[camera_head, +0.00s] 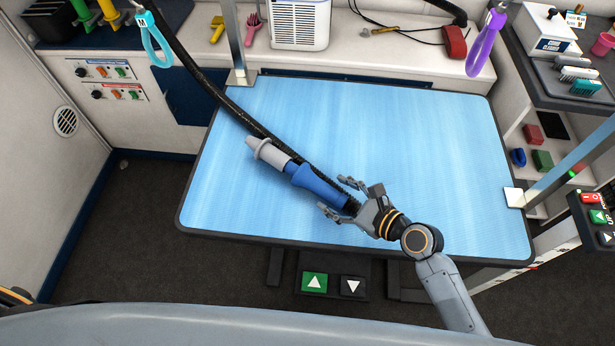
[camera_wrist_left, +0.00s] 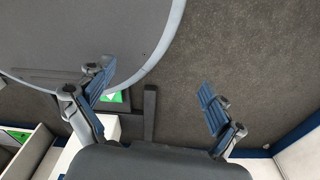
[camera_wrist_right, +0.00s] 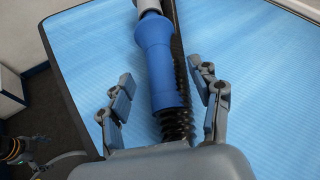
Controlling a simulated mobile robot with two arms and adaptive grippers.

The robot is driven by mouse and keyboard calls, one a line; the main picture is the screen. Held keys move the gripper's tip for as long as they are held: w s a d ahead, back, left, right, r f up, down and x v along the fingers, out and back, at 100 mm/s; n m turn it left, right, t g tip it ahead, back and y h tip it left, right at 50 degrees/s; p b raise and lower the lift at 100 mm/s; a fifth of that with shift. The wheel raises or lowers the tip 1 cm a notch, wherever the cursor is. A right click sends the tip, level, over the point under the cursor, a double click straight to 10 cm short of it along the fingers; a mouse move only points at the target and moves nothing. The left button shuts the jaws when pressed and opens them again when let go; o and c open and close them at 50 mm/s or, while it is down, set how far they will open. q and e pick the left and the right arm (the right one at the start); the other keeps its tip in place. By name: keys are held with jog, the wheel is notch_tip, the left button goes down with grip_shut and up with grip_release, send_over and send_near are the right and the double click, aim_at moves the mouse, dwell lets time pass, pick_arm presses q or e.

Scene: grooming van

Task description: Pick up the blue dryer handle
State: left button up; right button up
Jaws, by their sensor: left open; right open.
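The blue dryer handle (camera_head: 318,185) lies on the blue grooming table (camera_head: 420,140), with a grey nozzle (camera_head: 267,151) at its upper-left end and a black ribbed hose at its lower-right end. My right gripper (camera_head: 339,197) is open at the handle's lower-right end. In the right wrist view the blue handle (camera_wrist_right: 160,65) runs between the spread fingers (camera_wrist_right: 165,95), with gaps on both sides. The hose (camera_wrist_right: 178,125) passes between them close to the palm. My left gripper (camera_wrist_left: 157,95) shows only in its wrist view, open and empty above the dark floor.
A black hose (camera_head: 215,90) crosses the table's upper-left part. A metal post (camera_head: 234,40) stands at the back edge and another (camera_head: 560,165) at the right. Cyan (camera_head: 156,45) and purple (camera_head: 484,45) loops hang at the back. The table's right half is clear.

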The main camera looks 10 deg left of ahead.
aim_at(324, 187)
jog(key=x, duration=0.6)
jog(key=shift+a+r, duration=0.1)
jog(key=shift+r, duration=0.05)
jog(key=c, duration=1.3)
jog(key=shift+r, duration=0.1)
grip_shut()
jog(key=shift+r, duration=0.1)
